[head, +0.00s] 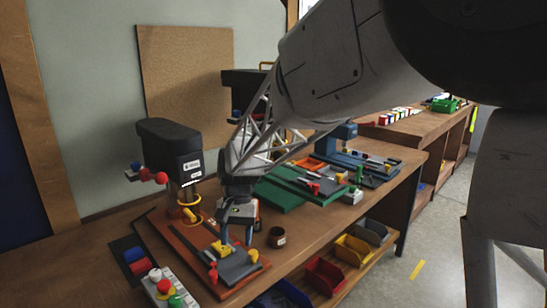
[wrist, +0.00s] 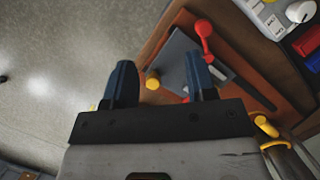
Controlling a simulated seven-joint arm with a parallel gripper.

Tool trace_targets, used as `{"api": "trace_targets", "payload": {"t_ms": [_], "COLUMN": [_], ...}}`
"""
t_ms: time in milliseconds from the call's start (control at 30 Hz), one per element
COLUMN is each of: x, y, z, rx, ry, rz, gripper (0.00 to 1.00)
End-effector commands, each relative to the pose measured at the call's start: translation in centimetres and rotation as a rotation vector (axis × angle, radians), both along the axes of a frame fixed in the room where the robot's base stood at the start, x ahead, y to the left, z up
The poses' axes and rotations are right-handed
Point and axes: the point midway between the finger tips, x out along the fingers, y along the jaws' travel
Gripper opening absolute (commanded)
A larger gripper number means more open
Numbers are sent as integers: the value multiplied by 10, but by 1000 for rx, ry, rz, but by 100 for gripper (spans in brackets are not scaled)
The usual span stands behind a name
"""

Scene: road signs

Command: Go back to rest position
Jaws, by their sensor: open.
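My gripper (head: 235,238) hangs over the orange-brown base (head: 195,262) of the nearest machine on the bench. In the wrist view my gripper (wrist: 161,78) has its two dark blue fingers spread apart, with nothing held between them. Beyond the fingers lie a grey plate (wrist: 178,62), a yellow knob (wrist: 152,79) and a red lever (wrist: 204,36). In the head view the grey plate (head: 240,268) and the red lever (head: 213,273) are just below the fingers. I cannot tell how far above the plate the fingertips are.
A dark machine head (head: 172,150) stands left of my gripper. A control box (head: 168,290) with coloured buttons is at the front left. A brown cup (head: 277,237) sits right of the gripper. A green station (head: 285,190) is farther back.

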Motion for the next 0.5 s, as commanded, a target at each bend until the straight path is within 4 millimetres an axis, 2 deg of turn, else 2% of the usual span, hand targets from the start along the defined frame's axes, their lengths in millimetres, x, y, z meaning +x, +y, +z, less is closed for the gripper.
{"api": "trace_targets", "payload": {"t_ms": [100, 500], "x": [-14, -67], "y": [-30, -116], "z": [15, 47], "rx": [9, 28], "ry": [-41, -168], "rz": [-6, -13], "gripper": [52, 52]}}
